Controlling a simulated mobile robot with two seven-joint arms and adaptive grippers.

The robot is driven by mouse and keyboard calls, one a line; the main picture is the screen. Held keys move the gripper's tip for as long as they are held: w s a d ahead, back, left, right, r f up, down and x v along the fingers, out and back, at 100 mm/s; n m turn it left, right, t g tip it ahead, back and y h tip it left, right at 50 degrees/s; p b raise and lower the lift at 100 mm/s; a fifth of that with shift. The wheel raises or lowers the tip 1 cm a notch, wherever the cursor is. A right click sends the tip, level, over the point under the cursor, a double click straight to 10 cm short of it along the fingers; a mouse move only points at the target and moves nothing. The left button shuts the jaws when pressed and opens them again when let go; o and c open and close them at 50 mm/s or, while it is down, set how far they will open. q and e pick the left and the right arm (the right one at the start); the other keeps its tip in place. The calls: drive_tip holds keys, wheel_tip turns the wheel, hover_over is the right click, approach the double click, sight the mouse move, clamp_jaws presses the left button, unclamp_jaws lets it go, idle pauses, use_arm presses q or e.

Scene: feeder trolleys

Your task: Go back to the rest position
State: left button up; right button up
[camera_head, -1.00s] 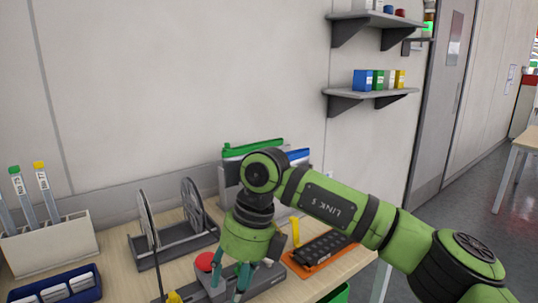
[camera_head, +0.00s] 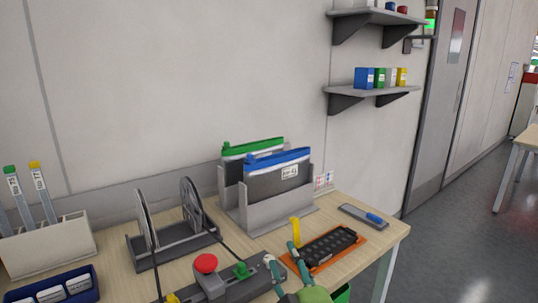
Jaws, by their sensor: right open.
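My right gripper (camera_head: 289,267) shows at the bottom middle, with only its fingers and part of its green body in view. Its fingers are apart and hold nothing that I can see. It is in front of the table's near side, beside the grey device with a red button (camera_head: 206,263) and left of the orange mat (camera_head: 291,262) with a black tray (camera_head: 327,247). The rest of my right arm is outside the picture. My left gripper is not in view.
Pouches with green (camera_head: 253,147) and blue (camera_head: 278,158) tops stand in a grey holder (camera_head: 259,213). A reel stand (camera_head: 172,245), a tube rack (camera_head: 48,247) and a blue bin (camera_head: 55,289) are at left.

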drive_tip(key=s+d+f+m+g+h, duration=0.4)
drive_tip(key=d+f, duration=0.3)
drive_tip(key=f, duration=0.5)
drive_tip(key=s+d+f+m+g, duration=0.1)
drive_tip(key=s+d+f+g, duration=0.3)
drive_tip(key=s, duration=0.4)
drive_tip(key=s+d+f+g+h, duration=0.1)
drive_tip(key=s+f+g, duration=0.3)
drive_tip(key=s+f, duration=0.3)
drive_tip(key=s+d+f+m+g, duration=0.1)
drive_tip(key=s+d+f+g, duration=0.3)
drive_tip(key=s, duration=0.5)
drive_tip(key=s+f+g+p, duration=0.1)
drive_tip(key=s+f, duration=0.2)
drive_tip(key=f, duration=2.1)
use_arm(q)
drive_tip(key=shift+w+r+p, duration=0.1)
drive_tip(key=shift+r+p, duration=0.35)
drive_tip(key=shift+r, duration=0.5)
use_arm(e)
drive_tip(key=s+d+f+g, duration=0.1)
drive_tip(key=s+d+f, duration=0.1)
drive_tip(key=s+f, duration=1)
drive_tip(key=s, duration=0.3)
drive_tip(key=shift+s+h, duration=0.15)
drive_tip(key=shift+h, duration=0.15)
